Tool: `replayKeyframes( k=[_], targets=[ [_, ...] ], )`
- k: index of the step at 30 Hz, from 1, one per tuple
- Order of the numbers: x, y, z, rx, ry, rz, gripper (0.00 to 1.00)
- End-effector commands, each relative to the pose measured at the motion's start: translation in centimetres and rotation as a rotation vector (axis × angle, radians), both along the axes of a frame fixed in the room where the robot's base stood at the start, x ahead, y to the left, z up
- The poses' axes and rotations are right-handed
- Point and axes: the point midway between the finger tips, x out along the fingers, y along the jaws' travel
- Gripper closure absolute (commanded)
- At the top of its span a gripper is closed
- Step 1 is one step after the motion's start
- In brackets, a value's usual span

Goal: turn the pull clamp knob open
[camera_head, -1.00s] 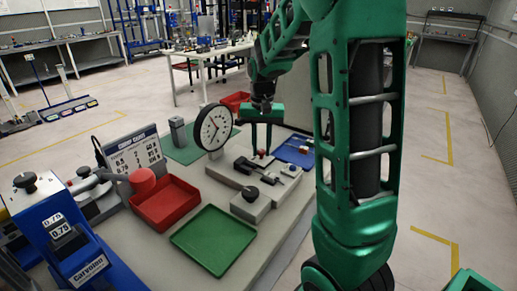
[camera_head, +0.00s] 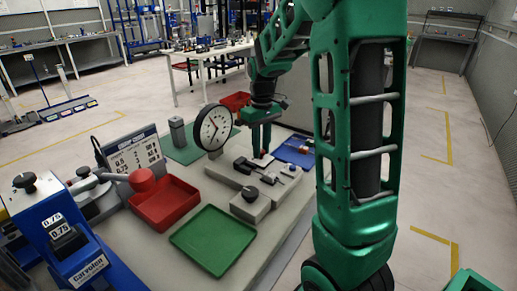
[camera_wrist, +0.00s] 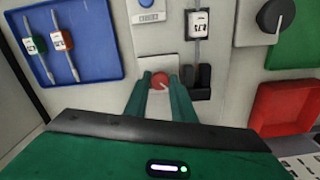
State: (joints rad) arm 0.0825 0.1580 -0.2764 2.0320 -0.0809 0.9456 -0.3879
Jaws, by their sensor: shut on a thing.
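My gripper (camera_head: 261,149) reaches down onto the grey fixture (camera_head: 222,172) on the table. In the wrist view its two green fingers (camera_wrist: 160,88) are closed on the sides of a small round red knob (camera_wrist: 160,80) with a light pointer mark. The knob sits on a pale square plate. In the head view only a bit of red shows at the fingertips. Right of the knob in the wrist view, a black holder (camera_wrist: 198,84) carries a slim tool with a white label tag (camera_wrist: 197,24).
A blue tray (camera_wrist: 70,40) with two tagged tools lies beside the fixture. A larger black knob (camera_head: 250,193) stands on the near block. A red tray (camera_head: 166,206), a green tray (camera_head: 212,240) and a round dial (camera_head: 213,128) are close by.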

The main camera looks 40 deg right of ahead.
Motion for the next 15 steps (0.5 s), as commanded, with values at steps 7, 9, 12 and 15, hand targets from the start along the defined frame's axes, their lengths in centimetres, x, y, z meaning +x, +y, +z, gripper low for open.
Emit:
replayKeyframes(
  k=[7, 9, 12, 15],
  targets=[
    [0.29, -0.01, 0.21, -0.002, -0.009, 0.040, 0.99],
    [0.30, -0.01, 0.21, -0.002, -0.009, 0.043, 0.99],
    [0.30, 0.00, 0.22, -0.002, -0.009, 0.044, 0.99],
    [0.31, -0.01, 0.22, -0.002, -0.009, 0.043, 0.99]
  ],
)
